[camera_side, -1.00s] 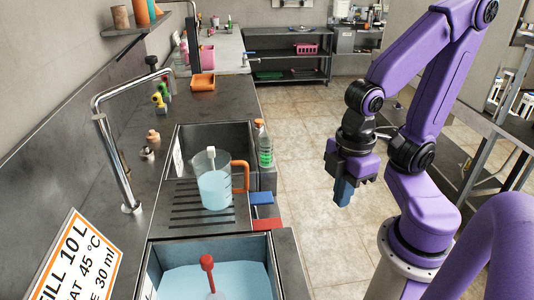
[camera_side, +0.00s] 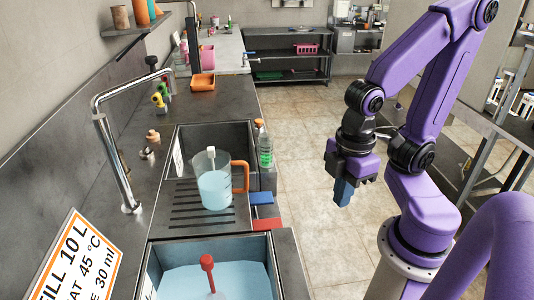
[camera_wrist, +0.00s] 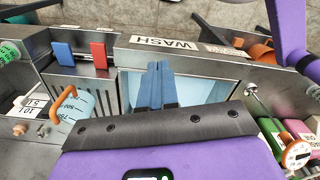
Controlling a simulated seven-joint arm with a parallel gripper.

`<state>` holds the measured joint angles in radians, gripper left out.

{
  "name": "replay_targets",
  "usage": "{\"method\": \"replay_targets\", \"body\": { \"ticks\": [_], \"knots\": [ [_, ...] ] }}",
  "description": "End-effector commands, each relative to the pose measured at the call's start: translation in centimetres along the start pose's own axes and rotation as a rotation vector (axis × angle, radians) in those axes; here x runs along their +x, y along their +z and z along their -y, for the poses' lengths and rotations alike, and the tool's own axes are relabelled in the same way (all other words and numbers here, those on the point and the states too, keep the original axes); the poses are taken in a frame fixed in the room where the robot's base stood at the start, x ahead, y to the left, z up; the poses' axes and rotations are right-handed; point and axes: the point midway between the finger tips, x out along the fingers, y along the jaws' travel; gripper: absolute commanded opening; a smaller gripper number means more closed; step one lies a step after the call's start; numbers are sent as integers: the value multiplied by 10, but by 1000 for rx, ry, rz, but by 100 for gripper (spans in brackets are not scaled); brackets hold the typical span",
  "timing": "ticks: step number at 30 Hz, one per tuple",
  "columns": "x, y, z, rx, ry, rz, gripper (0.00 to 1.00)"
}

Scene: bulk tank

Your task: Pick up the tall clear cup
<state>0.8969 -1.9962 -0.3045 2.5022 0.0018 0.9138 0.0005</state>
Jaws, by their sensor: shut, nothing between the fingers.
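A tall clear cup (camera_side: 213,185) with an orange handle stands upright on the ribbed drainboard between two sinks. It holds pale blue liquid, and a white-topped item stands in it or behind it; I cannot tell which. In the wrist view the cup (camera_wrist: 82,108) is at the left, partly covered by my gripper's dark body. My gripper (camera_side: 343,195) hangs over the floor side in the side view, right of the cup and apart from it. Its blue fingers (camera_wrist: 160,70) are together and empty, seen over the water-filled sink marked WASH.
The wash sink (camera_side: 258,248) holds bluish water and a red-topped tool (camera_side: 207,265). A green-labelled bottle (camera_side: 264,148) stands behind the cup's handle. A tall curved faucet (camera_side: 108,150) rises at left. Blue and red tabs (camera_side: 264,225) sit at the drainboard's front edge.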

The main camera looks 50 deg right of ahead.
Motion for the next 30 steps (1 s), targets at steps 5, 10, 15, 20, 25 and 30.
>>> {"method": "replay_targets", "body": {
  "ticks": [5, 10, 15, 20, 25, 30],
  "knots": [
    [0, 0, 0, 0, 0, 0, 0],
    [0, 0, 0, 0, 0, 0, 52],
    [0, 0, 0, 0, 0, 0, 78],
    [0, 0, 0, 0, 0, 0, 78],
    [8, 3, -10, -5, 36, 66, 78],
    [28, 16, -42, -36, 161, 284, 78]
  ]
}}
